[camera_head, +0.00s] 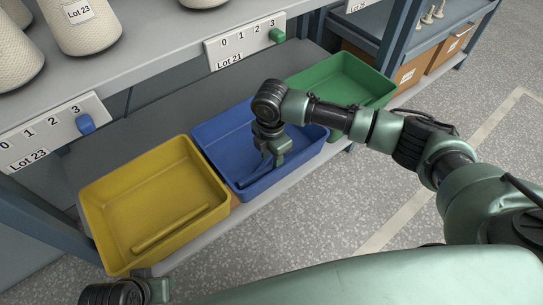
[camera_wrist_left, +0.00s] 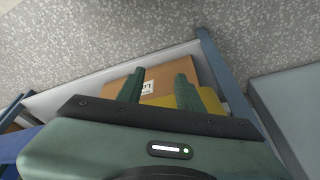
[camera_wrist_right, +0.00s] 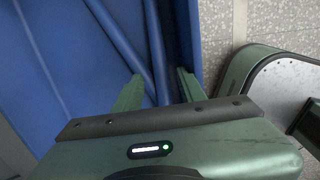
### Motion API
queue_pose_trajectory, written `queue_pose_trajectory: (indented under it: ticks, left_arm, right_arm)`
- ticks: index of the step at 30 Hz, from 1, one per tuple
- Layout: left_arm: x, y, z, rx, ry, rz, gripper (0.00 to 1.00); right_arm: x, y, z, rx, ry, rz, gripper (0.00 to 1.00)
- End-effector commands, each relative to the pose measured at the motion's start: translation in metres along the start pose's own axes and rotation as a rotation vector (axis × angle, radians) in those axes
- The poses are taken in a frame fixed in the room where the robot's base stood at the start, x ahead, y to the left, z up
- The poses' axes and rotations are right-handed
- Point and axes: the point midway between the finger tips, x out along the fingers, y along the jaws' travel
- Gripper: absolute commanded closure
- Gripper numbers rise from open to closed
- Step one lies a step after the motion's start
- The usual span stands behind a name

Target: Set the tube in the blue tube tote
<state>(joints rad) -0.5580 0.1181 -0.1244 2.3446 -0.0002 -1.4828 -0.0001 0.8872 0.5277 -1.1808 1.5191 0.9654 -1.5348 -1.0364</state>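The blue tote (camera_head: 215,134) stands between the yellow and green totes on the lower shelf. My right gripper (camera_head: 263,167) reaches down into it. A long blue tube (camera_wrist_right: 122,42) lies slanting inside the blue tote, its near end by the fingers of my right gripper (camera_wrist_right: 160,88). The fingers stand apart with a gap between them; I see no grip on the tube. In the head view the arm partly hides the tube.
The yellow tote (camera_head: 95,215) holds a yellow tube (camera_head: 170,230). The green tote (camera_head: 385,92) looks empty. White bobbins (camera_head: 82,28) stand on the upper shelf above numbered lot plates with a blue and a green slider. Grey floor lies open at the right.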

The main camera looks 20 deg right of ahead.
Motion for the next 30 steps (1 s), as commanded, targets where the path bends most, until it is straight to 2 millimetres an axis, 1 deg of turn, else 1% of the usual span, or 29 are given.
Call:
queue_pose_trajectory:
  ticks: [6,9,10,12,13,17,24,27,30]
  left_arm:
    - [0.0,0.001,0.0,-0.001,0.001,0.002,0.64]
    - [0.0,0.001,0.0,-0.001,-0.001,0.002,0.64]
    - [-0.001,0.001,0.0,-0.001,0.0,0.003,0.64]
    - [-0.015,0.002,0.0,-0.001,0.01,0.004,0.64]
    - [-0.014,0.002,0.0,0.0,0.005,0.004,0.64]
    - [0.01,0.003,0.002,0.001,-0.011,0.005,0.64]
    - [0.057,0.004,0.011,0.005,-0.035,0.009,0.64]
    - [0.074,0.005,0.018,0.006,-0.044,0.01,0.64]
    - [0.086,0.006,0.022,0.007,-0.049,0.011,0.64]
  right_arm:
    - [0.0,0.0,0.0,0.0,0.0,-0.001,0.59]
    - [-0.004,0.0,0.0,0.0,0.0,0.0,0.59]
    - [-0.006,0.0,0.0,0.0,0.0,0.0,0.59]
    - [-0.012,0.001,0.001,-0.001,0.0,0.002,0.59]
    - [-0.018,0.001,0.0,-0.001,0.001,0.001,0.59]
    - [-0.041,0.001,0.0,-0.001,0.0,0.001,0.59]
    - [-0.088,0.001,0.0,0.0,0.0,0.001,0.59]
    - [-0.106,0.001,0.0,0.0,0.001,0.001,0.59]
    - [-0.119,0.001,0.001,0.0,0.0,0.0,0.59]
